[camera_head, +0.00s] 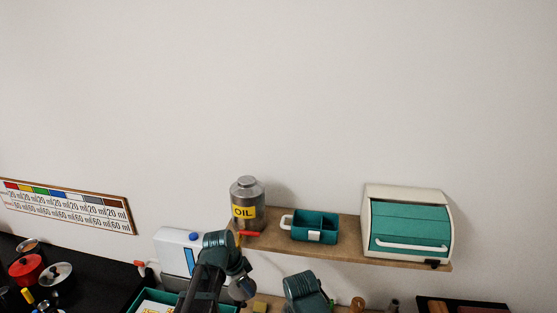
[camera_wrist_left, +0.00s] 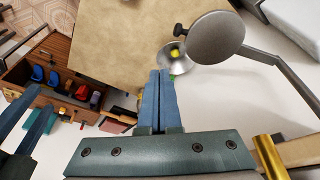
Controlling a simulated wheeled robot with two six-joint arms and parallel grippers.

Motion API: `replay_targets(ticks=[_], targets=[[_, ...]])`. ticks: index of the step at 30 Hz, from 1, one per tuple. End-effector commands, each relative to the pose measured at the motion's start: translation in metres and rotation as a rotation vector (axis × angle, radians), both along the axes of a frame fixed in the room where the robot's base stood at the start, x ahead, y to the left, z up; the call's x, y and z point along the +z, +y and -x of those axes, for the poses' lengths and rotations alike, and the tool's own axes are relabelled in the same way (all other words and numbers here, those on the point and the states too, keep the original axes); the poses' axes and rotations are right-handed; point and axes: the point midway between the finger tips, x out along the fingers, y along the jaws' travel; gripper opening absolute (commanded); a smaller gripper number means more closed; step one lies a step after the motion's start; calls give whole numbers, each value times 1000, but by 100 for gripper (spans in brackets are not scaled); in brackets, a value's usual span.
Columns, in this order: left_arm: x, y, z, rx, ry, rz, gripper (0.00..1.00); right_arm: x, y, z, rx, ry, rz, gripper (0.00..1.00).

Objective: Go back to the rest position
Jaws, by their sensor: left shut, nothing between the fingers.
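My left arm rises from the bottom edge in the head view, in front of the white box and the shelf's left end. My left gripper shows in the left wrist view (camera_wrist_left: 161,72), with its two blue fingers together and nothing between them. Part of another gripper, which looks like my right one (camera_wrist_left: 40,108), shows at the left edge of the wrist view with its blue fingers apart. In the head view my right arm shows only as a dark green link at the bottom; its fingers are hidden there.
A wall shelf (camera_head: 345,238) holds an oil can (camera_head: 247,193), a teal caddy (camera_head: 318,226) and a cream bread box (camera_head: 410,198). A white box (camera_head: 172,243) stands behind my left arm. A red pot (camera_head: 26,270) is at far left. The wall above is clear.

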Motion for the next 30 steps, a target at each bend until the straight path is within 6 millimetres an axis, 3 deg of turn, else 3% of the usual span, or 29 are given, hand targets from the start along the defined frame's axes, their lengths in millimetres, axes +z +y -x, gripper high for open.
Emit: replay_targets(ticks=[1, 3, 9, 15, 21, 30], targets=[[-35, -9, 17, 33, 29, -17, 0, -33, 0, 0, 3, -1, 1, 56], [-64, -18, 37, 101, 73, -50, 0, -59, 0, 0, 7, -1, 0, 56], [-136, -36, 90, 314, 166, -158, 0, -127, 0, -1, 19, -2, 1, 56], [-191, -44, 135, 520, 203, -261, 0, -181, -1, -1, 29, -2, 3, 56], [-217, -44, 158, 654, 203, -321, 0, -208, -1, -1, 37, -3, 3, 56], [-219, -44, 163, 697, 201, -338, 0, -210, -1, -1, 39, -2, 3, 56]])
